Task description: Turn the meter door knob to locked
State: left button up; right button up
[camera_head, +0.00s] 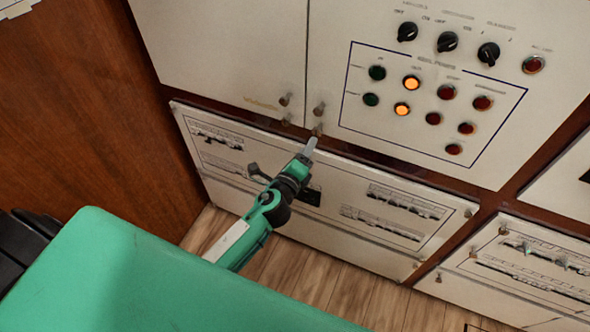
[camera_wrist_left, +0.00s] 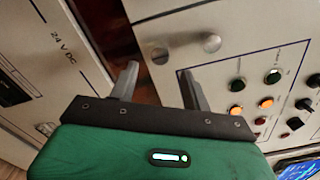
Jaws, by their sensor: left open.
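Several small metal knobs sit around the seam between the upper left door (camera_head: 225,45) and the panel with lamps (camera_head: 420,150). One knob (camera_head: 285,99) is on the door's lower right corner, another (camera_head: 319,109) is on the lamp panel's lower left corner. I cannot tell which is the meter door knob, and its setting is too small to read. My left gripper (camera_head: 310,146) points up at the seam just below these knobs. In the left wrist view its two fingers (camera_wrist_left: 159,86) are apart with nothing between them; two knobs, a near one (camera_wrist_left: 160,56) and a far one (camera_wrist_left: 212,43), lie beyond them. My right gripper is not in view.
Black rotary switches (camera_head: 447,41) and several red, green and lit orange buttons fill the upper right panel. Lower breaker panels (camera_head: 235,152) run along the bottom, over a wooden floor (camera_head: 300,275). A brown wooden wall (camera_head: 90,110) closes the left side.

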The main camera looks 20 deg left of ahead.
pick_arm(q)
jog(key=s+b, duration=0.1)
jog(key=s, duration=0.6)
jog(key=shift+s+a+b, duration=0.15)
jog(key=shift+s+b, duration=0.15)
jog(key=s+a+f+n+g, duration=0.1)
jog(key=s+f+n+g, duration=0.2)
jog(key=f, duration=0.9)
jog(key=s+a+f+n+g, duration=0.1)
jog(key=s+f+n+g, duration=0.25)
jog(key=f, duration=0.85)
jog(key=s+a+f+n+g, duration=0.2)
jog(key=s+f+n, duration=0.15)
jog(key=f, duration=0.95)
jog(key=s+f+n+g, duration=0.2)
jog(key=s+f, duration=0.5)
jog(key=s, duration=0.4)
jog(key=s+a+f+n+g, duration=0.1)
jog(key=s+f+n+g, duration=0.2)
jog(key=s, duration=0.8)
jog(key=s+a+f+n+g, duration=0.1)
jog(key=s+f+n+g, duration=0.2)
jog(key=s+f+n, duration=0.3)
jog(key=s+f, duration=0.5)
jog(key=shift+s+a+f+y, duration=0.15)
jog(key=shift+s+a+y, duration=0.1)
jog(key=shift+s+y, duration=0.1)
